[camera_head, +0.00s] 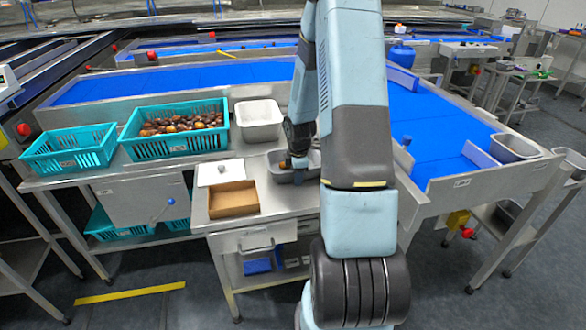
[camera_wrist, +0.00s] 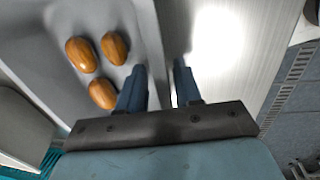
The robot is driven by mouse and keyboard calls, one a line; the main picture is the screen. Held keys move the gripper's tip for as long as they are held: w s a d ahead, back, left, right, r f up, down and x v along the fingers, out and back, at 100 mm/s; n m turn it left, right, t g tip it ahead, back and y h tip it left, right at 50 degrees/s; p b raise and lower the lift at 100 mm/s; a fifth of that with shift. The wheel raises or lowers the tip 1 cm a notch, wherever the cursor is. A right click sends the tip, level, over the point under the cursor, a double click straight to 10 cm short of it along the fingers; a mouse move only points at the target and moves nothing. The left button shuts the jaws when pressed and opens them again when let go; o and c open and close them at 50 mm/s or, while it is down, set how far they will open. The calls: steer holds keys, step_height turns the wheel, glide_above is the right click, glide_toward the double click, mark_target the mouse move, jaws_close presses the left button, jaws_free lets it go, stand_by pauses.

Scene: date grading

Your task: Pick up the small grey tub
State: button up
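The grey tub (camera_head: 274,168) stands on the steel table, partly hidden by my arm in the head view. In the wrist view, the tub (camera_wrist: 142,30) holds three brown dates (camera_wrist: 103,66). My gripper (camera_head: 296,172) is low at the tub. In the wrist view, my gripper (camera_wrist: 160,80) has its fingers apart, one over the inside of the tub and one over the bright table outside, with the tub's side wall between them. A gap shows between the fingers. Whether either finger touches the wall, I cannot tell.
A white tub (camera_head: 259,113) stands behind left, beside a teal crate of dates (camera_head: 176,148) and an empty teal crate (camera_head: 72,162). A cardboard tray (camera_head: 233,199) and a white lidded box (camera_head: 221,171) lie to the left. Another grey tub (camera_head: 516,148) sits far right.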

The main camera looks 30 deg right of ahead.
steer(key=shift+c, duration=0.2)
jaws_close()
stand_by(1.3)
